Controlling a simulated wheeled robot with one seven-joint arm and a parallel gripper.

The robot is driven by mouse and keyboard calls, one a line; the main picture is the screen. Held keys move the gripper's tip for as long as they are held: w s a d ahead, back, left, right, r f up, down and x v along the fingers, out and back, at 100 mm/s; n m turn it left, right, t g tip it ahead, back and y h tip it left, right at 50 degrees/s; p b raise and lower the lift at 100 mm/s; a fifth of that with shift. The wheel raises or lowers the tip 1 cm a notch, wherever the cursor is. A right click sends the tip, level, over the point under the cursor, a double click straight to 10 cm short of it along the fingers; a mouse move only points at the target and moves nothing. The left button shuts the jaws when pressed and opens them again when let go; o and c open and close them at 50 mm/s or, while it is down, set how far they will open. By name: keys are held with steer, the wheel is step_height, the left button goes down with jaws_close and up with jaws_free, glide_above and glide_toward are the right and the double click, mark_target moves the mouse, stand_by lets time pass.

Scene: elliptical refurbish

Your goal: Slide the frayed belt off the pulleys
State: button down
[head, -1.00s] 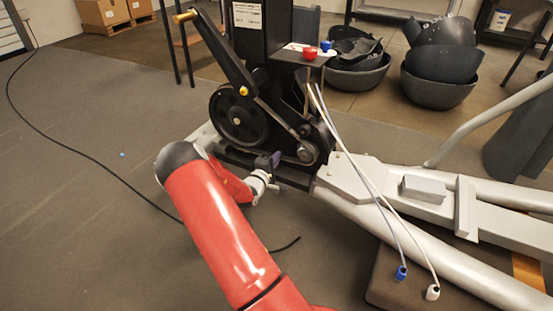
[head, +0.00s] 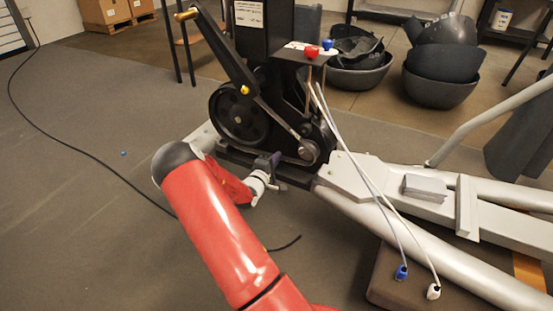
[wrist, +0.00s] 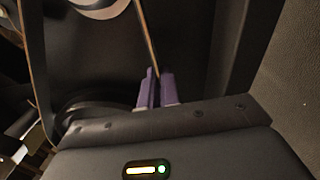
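The black pulley housing stands at the centre of the head view, with a large pulley (head: 239,116) at left and a small pulley (head: 308,151) lower right. In the wrist view, the frayed belt (wrist: 147,38) shows as a thin tan-edged strand running down between my purple fingertips. My gripper (wrist: 158,88) is close together on that strand, and its fingers also show in the head view (head: 270,163) low in front of the housing, between the two pulleys. The belt's full loop cannot be made out in the head view. A pale round pulley face (wrist: 100,8) is at the top of the wrist view.
A crank arm (head: 222,50) slants across the housing. Two cables with a blue plug (head: 401,272) and a white plug (head: 433,291) hang right of it. Grey frame rails (head: 350,185) extend right. A black cable (head: 90,160) crosses the open floor at left.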

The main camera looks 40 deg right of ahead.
steer(key=shift+v, duration=1.35)
stand_by(2.3)
steer(key=p+v, duration=0.2)
steer(key=v, duration=0.9)
steer(key=shift+s+a, duration=0.2)
steer(key=shift+a, duration=0.15)
stand_by(0.7)
